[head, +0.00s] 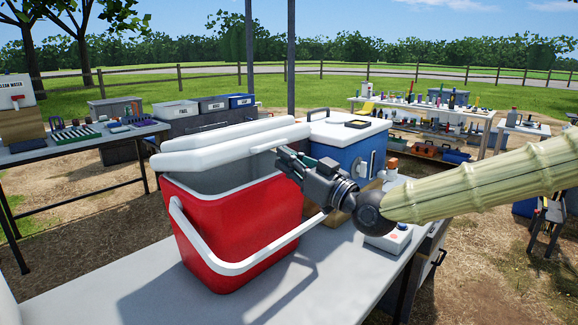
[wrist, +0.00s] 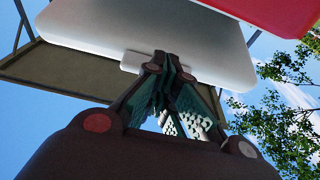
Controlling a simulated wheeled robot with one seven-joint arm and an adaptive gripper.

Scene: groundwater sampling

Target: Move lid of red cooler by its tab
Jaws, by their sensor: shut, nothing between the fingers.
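The red cooler (head: 238,238) stands on a light table in the head view. Its white lid (head: 225,148) is raised, with the cooler's interior showing below it. In the wrist view the white lid (wrist: 110,30) fills the upper middle, and its small tab (wrist: 138,64) juts from the near edge. A strip of red cooler (wrist: 285,12) shows at top right. My gripper (head: 282,153) is at the lid's right end; its fingers are shut and empty. In the wrist view the gripper tips (wrist: 168,60) overlap the tab's right part; I cannot tell whether they touch it.
The cooler's white handle (head: 225,267) hangs across its front. A blue cooler (head: 345,143) stands close behind my gripper. A white device (head: 388,238) sits on the table under my arm. The table's front left top (head: 150,290) is clear.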

